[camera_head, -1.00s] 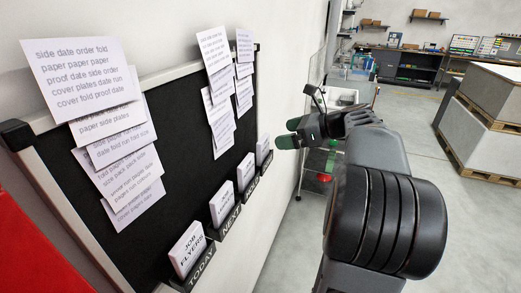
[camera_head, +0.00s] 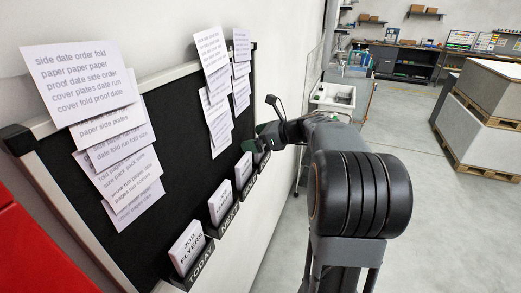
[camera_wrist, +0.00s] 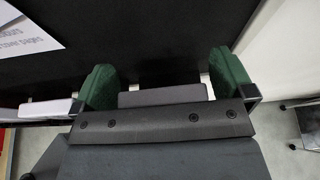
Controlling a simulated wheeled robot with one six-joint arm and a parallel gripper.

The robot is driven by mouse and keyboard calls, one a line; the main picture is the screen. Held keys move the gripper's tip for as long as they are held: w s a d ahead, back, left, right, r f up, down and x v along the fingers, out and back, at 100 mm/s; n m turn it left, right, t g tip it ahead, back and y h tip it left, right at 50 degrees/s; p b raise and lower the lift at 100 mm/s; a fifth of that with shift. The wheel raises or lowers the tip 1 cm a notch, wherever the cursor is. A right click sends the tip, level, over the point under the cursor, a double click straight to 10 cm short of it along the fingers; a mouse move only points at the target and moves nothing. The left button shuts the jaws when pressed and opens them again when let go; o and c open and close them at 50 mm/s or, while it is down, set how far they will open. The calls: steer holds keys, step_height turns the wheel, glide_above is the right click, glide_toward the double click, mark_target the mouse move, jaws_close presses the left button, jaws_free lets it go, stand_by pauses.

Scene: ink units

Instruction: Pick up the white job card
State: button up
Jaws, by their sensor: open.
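White job cards stand in a row of labelled holders along the board's lower edge in the head view: one reading JOB FLYERS (camera_head: 187,248) over TODAY, one (camera_head: 221,203) over NEXT, and another (camera_head: 244,171) farther along. The far-end card is mostly hidden by my gripper (camera_head: 258,140). In the wrist view my gripper (camera_wrist: 166,84) is open, its green pads apart. A greyish block (camera_wrist: 160,96) shows between them, seemingly the far card in shadow; contact cannot be told. A white card edge (camera_wrist: 45,108) lies left of the left pad.
The black board (camera_head: 180,130) carries several overlapping printed sheets (camera_head: 82,80) above the holders. A red surface (camera_head: 35,250) is at lower left. A white bin on a cart (camera_head: 333,97) stands beyond the arm. Pallets with grey stacks (camera_head: 485,100) are at right; the floor between is clear.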

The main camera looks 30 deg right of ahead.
steer(key=c, duration=0.8)
steer(key=shift+r, duration=0.1)
